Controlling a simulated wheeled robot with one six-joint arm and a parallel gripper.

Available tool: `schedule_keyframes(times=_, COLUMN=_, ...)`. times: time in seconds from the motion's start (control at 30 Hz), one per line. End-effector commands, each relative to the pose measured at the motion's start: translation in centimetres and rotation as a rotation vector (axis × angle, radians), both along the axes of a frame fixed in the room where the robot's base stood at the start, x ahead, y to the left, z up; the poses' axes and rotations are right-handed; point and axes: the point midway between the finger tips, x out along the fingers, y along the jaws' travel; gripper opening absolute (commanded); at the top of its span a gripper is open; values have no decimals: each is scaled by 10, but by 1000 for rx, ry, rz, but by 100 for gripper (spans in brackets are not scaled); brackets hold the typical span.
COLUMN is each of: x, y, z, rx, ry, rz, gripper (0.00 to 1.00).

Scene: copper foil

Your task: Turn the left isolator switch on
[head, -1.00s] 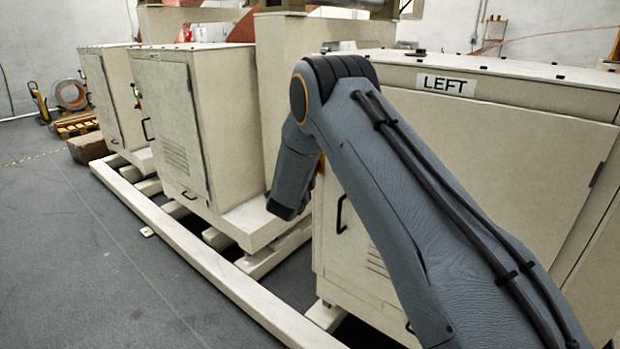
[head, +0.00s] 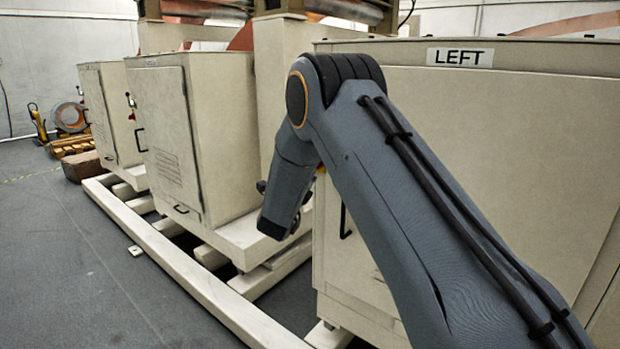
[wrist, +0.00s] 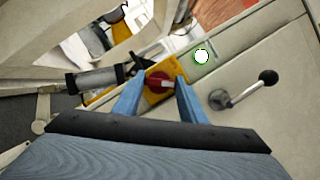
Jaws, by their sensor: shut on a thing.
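The left isolator switch is a red rotary knob (wrist: 157,86) on a yellow plate (wrist: 184,76) in the wrist view. My gripper (wrist: 158,84) has its two blue fingers on either side of the knob and is shut on it. The cabinet with the LEFT label (head: 460,57) fills the right of the head view. My arm crosses in front of it, and the switch and fingers are hidden there. The knob's exact pointing is hard to read between the fingers.
A lever with a black ball (wrist: 268,77) stands right of the switch in the wrist view. A pale green plate with a white disc (wrist: 201,57) lies above it. More cabinets (head: 165,130) stand on a pale floor frame (head: 190,268) to the left. Open grey floor lies further left.

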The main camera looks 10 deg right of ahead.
Motion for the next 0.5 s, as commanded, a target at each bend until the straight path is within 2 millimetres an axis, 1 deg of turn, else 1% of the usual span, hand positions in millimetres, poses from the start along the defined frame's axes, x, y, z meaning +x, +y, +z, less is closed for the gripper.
schedule_keyframes(times=0.03, x=1, y=0, z=-5, rx=15, ry=-13, rz=0, gripper=15)
schedule_keyframes(times=0.23, x=0, y=0, z=-4, rx=63, ry=-59, rz=-2, gripper=15)
schedule_keyframes(times=0.5, x=0, y=0, z=-3, rx=82, ry=-77, rz=-1, gripper=15)
